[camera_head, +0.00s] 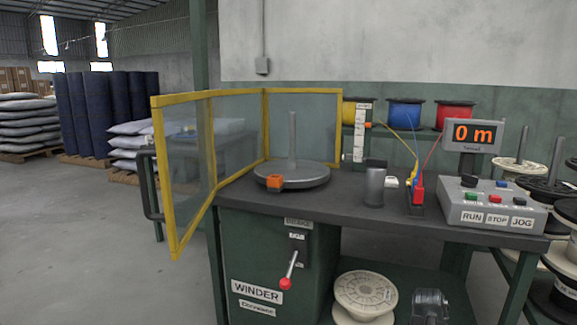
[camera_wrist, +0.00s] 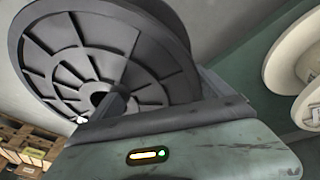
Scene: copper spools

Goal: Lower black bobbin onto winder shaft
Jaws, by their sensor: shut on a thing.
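The black bobbin (camera_wrist: 95,62) fills the upper left of the wrist view, with its ribbed flange and dark centre hole facing the camera, tilted in the picture. My gripper (camera_wrist: 165,122) is shut on it; where the fingers touch it is partly hidden. The winder shaft (camera_head: 292,137) is a bare grey upright post in the head view. It rises from a round grey plate (camera_head: 312,178) with an orange block (camera_head: 275,182) at its front edge. My gripper and the held bobbin do not show in the head view, so their distance from the shaft cannot be told.
A yellow-framed clear guard (camera_head: 263,130) stands behind and left of the plate, its left panel swung toward the front. A grey cylinder (camera_head: 375,186), a control box (camera_head: 490,205) and a length display (camera_head: 473,134) stand to the right. Spools fill a rack (camera_head: 516,285) at far right.

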